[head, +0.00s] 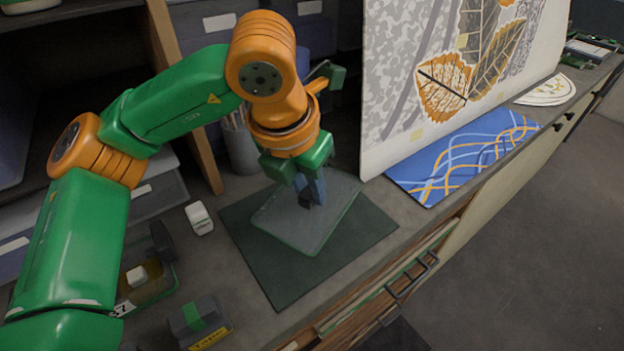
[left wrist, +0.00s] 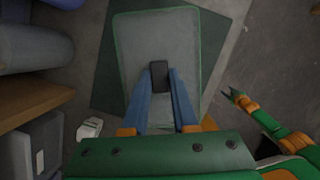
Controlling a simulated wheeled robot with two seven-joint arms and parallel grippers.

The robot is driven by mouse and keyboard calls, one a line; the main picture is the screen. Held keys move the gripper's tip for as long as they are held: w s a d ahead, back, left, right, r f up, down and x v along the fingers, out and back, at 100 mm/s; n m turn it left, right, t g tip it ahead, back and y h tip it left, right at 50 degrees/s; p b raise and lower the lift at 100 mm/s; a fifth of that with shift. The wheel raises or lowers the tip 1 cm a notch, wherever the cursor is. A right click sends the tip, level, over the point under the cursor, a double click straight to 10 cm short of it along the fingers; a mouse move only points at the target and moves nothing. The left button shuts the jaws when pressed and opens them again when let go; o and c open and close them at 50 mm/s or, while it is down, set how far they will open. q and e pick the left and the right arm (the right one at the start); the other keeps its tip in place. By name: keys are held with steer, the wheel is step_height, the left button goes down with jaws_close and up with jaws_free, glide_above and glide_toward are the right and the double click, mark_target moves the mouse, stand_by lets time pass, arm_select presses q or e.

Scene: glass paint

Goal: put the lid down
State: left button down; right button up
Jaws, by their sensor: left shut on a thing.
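The lid (head: 290,235) is a flat, see-through rectangular pane with a green rim and a dark knob. It is over the dark green mat (head: 280,290); I cannot tell whether it touches the mat or hangs just above it. My left gripper (head: 311,195) points down, its blue fingers shut on the knob. In the left wrist view the lid (left wrist: 185,45) spreads out beyond the fingers, with the knob (left wrist: 159,74) between their tips. My right gripper (left wrist: 235,95) seems to show small at the right of that view, apart from the lid; its fingers are too small to judge.
An open green-rimmed box (head: 170,285) holding a white block stands at the lower left, near a dark box with a green band (head: 200,318). A small white object (head: 200,217) is left of the mat. A large patterned panel (head: 400,130) and blue sheet (head: 455,155) are to the right.

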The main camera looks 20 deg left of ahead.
mark_target(304, 204)
arm_select(q)
steer(key=shift+w+a+f, duration=0.2)
steer(key=shift+f, duration=0.15)
steer(key=f, duration=0.4)
steer(key=shift+w+a, duration=0.3)
steer(key=shift+a, duration=0.05)
steer(key=shift+f, duration=0.1)
steer(key=shift+f, duration=0.1)
steer(key=c, duration=0.7)
jaws_free()
